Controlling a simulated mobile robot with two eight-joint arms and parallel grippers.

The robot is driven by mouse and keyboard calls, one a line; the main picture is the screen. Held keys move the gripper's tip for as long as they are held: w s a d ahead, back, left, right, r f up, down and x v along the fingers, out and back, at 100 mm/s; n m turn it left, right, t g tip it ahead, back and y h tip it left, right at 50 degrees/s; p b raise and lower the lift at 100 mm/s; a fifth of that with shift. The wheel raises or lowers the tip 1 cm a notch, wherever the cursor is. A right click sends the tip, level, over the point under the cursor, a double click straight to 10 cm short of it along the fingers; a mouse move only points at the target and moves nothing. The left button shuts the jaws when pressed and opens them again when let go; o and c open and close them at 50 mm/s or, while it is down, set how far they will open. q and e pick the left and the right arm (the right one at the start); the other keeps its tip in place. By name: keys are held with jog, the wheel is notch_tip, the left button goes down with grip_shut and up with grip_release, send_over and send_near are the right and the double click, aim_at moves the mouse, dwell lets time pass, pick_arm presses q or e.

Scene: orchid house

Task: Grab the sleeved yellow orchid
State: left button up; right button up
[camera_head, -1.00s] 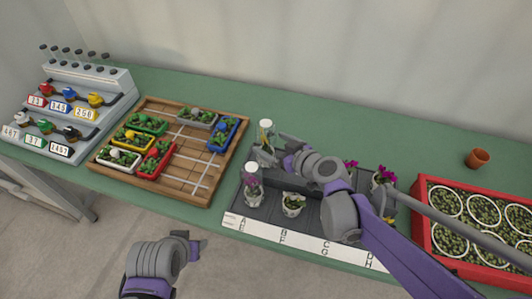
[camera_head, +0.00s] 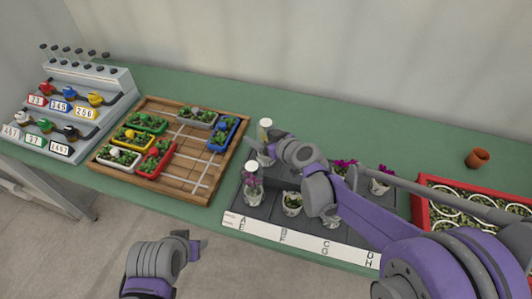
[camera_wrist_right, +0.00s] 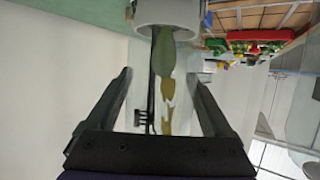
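The sleeved yellow orchid (camera_head: 265,130) stands at the back left of the dark tray (camera_head: 262,211), its clear sleeve showing pale yellow near the top. In the right wrist view its pot, green leaf and yellow petals (camera_wrist_right: 166,108) lie between my fingers. My right gripper (camera_wrist_right: 163,82) is open around the plant, with a gap visible on both sides. In the head view the right gripper (camera_head: 266,150) is at the sleeve, partly hidden by its own wrist. My left gripper (camera_head: 197,245) hangs in front of the table, away from the plants; its opening is unclear.
A sleeved purple orchid (camera_head: 252,182) stands just in front. A small potted plant (camera_head: 292,202) and magenta-flowered plants (camera_head: 381,180) share the tray. A wooden board with coloured planters (camera_head: 182,190) is left; a red crate (camera_head: 421,205) is right.

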grip_shut()
jog(key=shift+r, duration=0.15)
